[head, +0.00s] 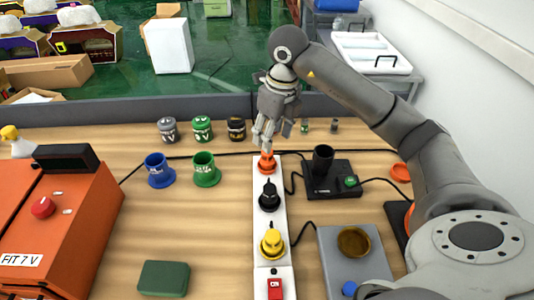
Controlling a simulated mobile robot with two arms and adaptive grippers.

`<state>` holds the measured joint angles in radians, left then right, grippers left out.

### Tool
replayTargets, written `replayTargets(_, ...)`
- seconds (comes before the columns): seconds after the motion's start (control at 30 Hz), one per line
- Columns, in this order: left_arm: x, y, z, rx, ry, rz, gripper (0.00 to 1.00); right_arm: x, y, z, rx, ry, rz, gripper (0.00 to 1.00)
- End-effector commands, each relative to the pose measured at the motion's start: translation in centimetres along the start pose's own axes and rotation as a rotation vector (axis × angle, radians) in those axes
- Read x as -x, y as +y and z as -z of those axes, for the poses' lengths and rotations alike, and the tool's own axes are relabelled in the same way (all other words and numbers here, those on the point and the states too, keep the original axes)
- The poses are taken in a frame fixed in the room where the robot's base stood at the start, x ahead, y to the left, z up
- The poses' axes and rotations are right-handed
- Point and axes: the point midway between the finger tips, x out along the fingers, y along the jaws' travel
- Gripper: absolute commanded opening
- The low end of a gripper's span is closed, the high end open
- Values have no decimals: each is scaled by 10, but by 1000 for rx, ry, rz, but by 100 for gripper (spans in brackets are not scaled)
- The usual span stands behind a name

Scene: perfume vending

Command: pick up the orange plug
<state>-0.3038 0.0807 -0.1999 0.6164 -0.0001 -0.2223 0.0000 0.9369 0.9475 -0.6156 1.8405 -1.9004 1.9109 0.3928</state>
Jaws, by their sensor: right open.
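The orange plug (266,164) stands at the far end of a white strip (263,218) on the wooden table. My right gripper (266,142) is directly above it, pointing down, with its fingertips close to the plug's top. The fingers partly cover the top of the plug, and I cannot tell whether they touch it. My right gripper is open and empty. My left gripper is not in view.
A black plug (269,197) and a yellow plug (272,243) stand nearer on the same strip. A blue cup (160,172) and a green cup (205,170) are to the left. A black device (333,181) is close on the right. Small jars stand behind.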

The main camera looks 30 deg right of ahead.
Motion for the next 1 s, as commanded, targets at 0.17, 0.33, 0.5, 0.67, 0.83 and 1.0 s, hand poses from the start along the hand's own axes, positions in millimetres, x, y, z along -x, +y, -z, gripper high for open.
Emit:
replayTargets(0.17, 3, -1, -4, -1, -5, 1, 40, -24, 0, 0, -2, 2, -2, 53)
replayTargets(0.33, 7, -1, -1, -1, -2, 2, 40, -35, 0, -3, 0, 2, -3, 53)
replayTargets(0.5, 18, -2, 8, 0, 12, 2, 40, -59, -3, -10, -2, 4, -4, 53)
replayTargets(0.67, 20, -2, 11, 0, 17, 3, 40, -78, -3, -9, 0, 1, -3, 53)
replayTargets(0.83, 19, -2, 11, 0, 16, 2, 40, -81, -4, -10, 0, -2, -1, 53)
replayTargets(1.0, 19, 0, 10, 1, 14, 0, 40, -80, -4, -10, 0, -2, -1, 42)
